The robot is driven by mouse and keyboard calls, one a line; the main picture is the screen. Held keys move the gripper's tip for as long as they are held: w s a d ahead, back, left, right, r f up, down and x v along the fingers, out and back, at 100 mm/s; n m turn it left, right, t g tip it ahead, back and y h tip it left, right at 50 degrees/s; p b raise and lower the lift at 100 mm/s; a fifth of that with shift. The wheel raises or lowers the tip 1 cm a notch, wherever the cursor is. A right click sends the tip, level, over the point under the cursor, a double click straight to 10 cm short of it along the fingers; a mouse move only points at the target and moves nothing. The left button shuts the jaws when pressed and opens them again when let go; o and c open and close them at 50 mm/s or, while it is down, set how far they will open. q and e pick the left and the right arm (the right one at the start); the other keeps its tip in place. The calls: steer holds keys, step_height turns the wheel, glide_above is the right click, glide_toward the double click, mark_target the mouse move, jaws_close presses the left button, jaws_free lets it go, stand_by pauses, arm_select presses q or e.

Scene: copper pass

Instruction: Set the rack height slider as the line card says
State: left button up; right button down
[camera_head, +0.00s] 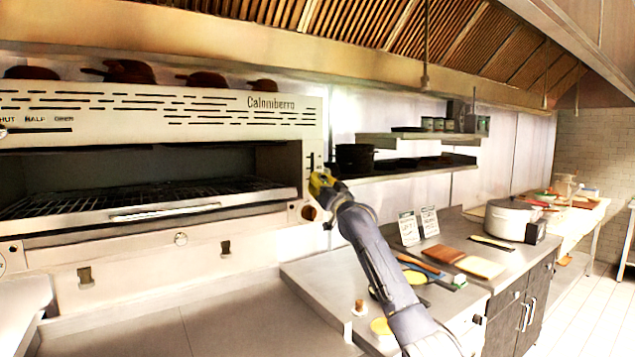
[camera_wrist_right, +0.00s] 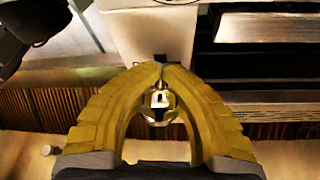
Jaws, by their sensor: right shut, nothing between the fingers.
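The grill (camera_head: 215,108), marked Calomberro, stands at the left with its rack (camera_head: 150,196) showing in the open front. A vertical slot with marks, apparently the rack height slider (camera_head: 311,161), is on its right front post. My right gripper (camera_head: 321,181) is just below and right of these marks and hides part of the post. In the right wrist view its yellow fingers (camera_wrist_right: 160,66) meet at the tips, with a small shiny metal part (camera_wrist_right: 160,99) visible through the gap behind them. Two cards (camera_head: 409,228) (camera_head: 429,222) stand on the right counter; their text is unreadable. My left gripper is out of view.
A dark round knob (camera_head: 309,213) sits below the gripper on the grill. A shelf (camera_head: 410,168) with a black pot (camera_head: 354,158) is to the right. The right counter holds boards (camera_head: 444,254), spatulas and a large pot (camera_head: 513,220). The front left counter is clear.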

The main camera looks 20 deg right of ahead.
mark_target(313, 164)
step_height(313, 164, up, 4)
steer(key=shift+s+f, duration=0.15)
steer(key=shift+f, duration=0.1)
steer(key=c, duration=2.2)
jaws_free()
steer(key=c, duration=1.9)
jaws_free()
steer(key=shift+s+d+r, duration=0.1)
steer(key=shift+s+r, duration=0.05)
steer(key=shift+s, duration=0.05)
steer(key=o, duration=0.4)
steer(key=shift+w+f, duration=0.15)
steer(key=shift+f, duration=0.05)
steer(key=o, duration=0.3)
steer(key=shift+f, duration=0.1)
